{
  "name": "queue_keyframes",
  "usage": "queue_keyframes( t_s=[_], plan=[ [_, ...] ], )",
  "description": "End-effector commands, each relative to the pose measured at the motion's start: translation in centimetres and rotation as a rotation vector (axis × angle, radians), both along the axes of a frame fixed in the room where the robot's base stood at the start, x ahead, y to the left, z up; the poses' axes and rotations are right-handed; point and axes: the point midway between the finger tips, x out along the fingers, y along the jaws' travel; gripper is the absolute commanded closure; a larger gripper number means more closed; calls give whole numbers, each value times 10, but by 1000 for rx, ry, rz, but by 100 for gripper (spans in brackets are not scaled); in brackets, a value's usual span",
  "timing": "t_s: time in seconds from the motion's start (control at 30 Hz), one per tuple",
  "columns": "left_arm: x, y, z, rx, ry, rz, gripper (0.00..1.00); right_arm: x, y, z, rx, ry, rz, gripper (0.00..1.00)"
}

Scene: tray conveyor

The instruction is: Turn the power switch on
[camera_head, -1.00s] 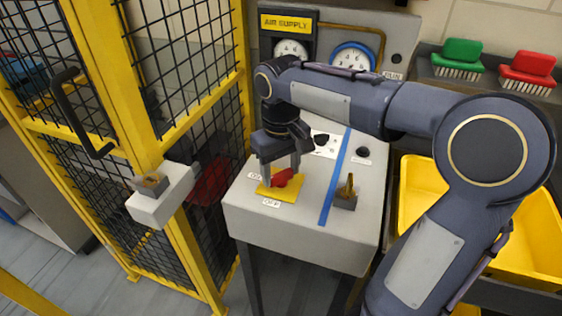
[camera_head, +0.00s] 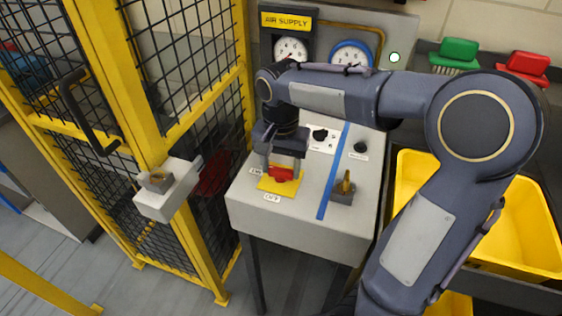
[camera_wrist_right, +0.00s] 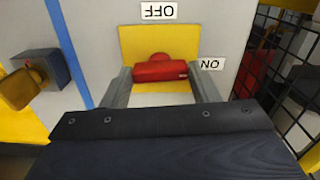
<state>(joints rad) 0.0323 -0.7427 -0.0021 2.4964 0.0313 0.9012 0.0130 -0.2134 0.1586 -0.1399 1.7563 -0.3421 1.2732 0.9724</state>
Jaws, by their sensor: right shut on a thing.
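The power switch is a red handle (camera_head: 281,174) on a yellow plate (camera_head: 264,185) on top of the grey cabinet. My right gripper (camera_head: 284,172) reaches down over it and is shut on the red handle. In the right wrist view, the red handle (camera_wrist_right: 160,71) lies crosswise between the two fingers (camera_wrist_right: 160,84). One end points toward the ON label (camera_wrist_right: 211,63); the OFF label (camera_wrist_right: 158,11) is beyond the plate. A small lamp (camera_head: 395,57) on the back panel glows whitish green. My left gripper is not in view.
A blue strip (camera_head: 334,172) separates the switch from a grey block with a brass lever (camera_head: 344,189) and dark knobs (camera_head: 361,146). A yellow mesh fence (camera_head: 150,130) stands close at left. Yellow bins (camera_head: 405,190) stand at right. Gauges (camera_head: 350,57) are behind.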

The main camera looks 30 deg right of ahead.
Motion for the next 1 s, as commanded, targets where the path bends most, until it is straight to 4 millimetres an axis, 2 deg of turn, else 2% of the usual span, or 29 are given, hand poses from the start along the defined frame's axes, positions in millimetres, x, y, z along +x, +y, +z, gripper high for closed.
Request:
queue_keyframes(
  t_s=[0.3, 0.73, 0.77, 0.9, 1.0],
  plan=[
    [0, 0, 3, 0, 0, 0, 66, 1, -1, 1, -2, -2, -84, 68],
    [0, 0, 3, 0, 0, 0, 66, 1, -1, 1, -1, -3, -94, 68],
    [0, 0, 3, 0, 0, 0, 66, 1, -1, 1, -1, -3, -94, 44],
    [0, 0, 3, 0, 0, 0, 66, 1, -1, 0, -1, -3, -93, 26],
    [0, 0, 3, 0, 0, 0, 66, 0, 0, 0, -1, -2, -92, 24]
  ],
)
